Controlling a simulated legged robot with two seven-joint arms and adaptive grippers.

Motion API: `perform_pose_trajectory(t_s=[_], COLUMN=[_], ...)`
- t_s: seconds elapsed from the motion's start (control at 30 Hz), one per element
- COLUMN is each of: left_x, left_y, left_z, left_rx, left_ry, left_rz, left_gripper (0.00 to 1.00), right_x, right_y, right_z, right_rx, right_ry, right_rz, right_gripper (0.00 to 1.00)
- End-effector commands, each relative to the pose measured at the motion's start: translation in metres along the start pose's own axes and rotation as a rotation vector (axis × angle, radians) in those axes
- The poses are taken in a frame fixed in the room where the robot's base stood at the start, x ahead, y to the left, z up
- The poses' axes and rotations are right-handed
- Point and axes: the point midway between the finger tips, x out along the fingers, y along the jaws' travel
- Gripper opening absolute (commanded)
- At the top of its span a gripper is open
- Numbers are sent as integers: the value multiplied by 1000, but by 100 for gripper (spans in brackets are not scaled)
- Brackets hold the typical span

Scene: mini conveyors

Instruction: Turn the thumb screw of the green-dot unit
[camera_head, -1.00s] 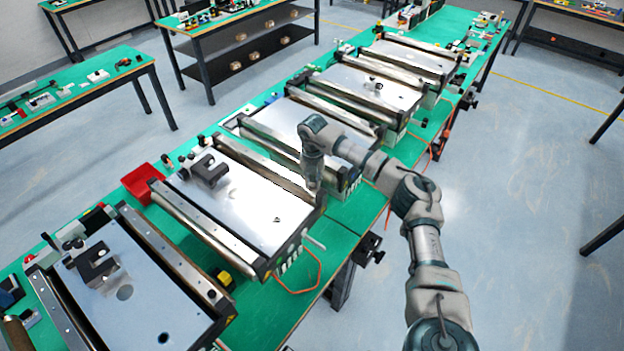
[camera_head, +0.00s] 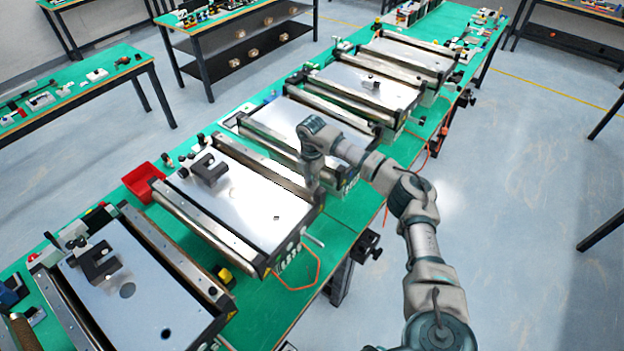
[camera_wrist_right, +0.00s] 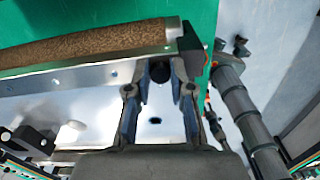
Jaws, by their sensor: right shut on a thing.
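My right gripper (camera_head: 310,187) points down at the right-hand end of the rail of the middle conveyor unit (camera_head: 255,205). In the right wrist view its two fingers (camera_wrist_right: 160,88) stand on either side of a dark round knob (camera_wrist_right: 159,71), which looks like the thumb screw. The gripper is shut on this knob, at the edge of a metal rail (camera_wrist_right: 95,75) beside a brown roller or belt. The arm and gripper hide the knob in the head view. I cannot make out a green dot on any unit. My left gripper is not in view.
Another conveyor unit (camera_head: 130,290) stands in front, and more stand behind along the green table (camera_head: 350,225). A red bin (camera_head: 144,181) sits left of the middle unit. An orange cable (camera_head: 318,265) hangs near the table's edge. Open floor lies to the right.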

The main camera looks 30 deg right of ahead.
Motion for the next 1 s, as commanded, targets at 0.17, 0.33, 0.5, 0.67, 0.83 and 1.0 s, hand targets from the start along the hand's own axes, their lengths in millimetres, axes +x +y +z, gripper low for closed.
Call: perform_pose_trajectory(t_s=[0.17, 0.33, 0.5, 0.67, 0.83, 1.0], left_x=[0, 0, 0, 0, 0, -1], left_y=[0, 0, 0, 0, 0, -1], left_z=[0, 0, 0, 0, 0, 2], left_rx=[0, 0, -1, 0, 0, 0], left_ry=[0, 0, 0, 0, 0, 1], left_rz=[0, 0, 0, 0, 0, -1], left_gripper=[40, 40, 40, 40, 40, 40], right_x=[2, 2, 1, 0, -1, -12], right_y=[1, 1, 1, 1, 0, 0], right_z=[-2, -2, -2, -2, -2, -1], right_rx=[12, 11, 10, 10, 11, 12], right_ry=[2, 2, 2, 1, 0, 0], right_rz=[1, 1, 2, 2, 3, 5], right_gripper=[0, 0, 29, 47, 47, 47])
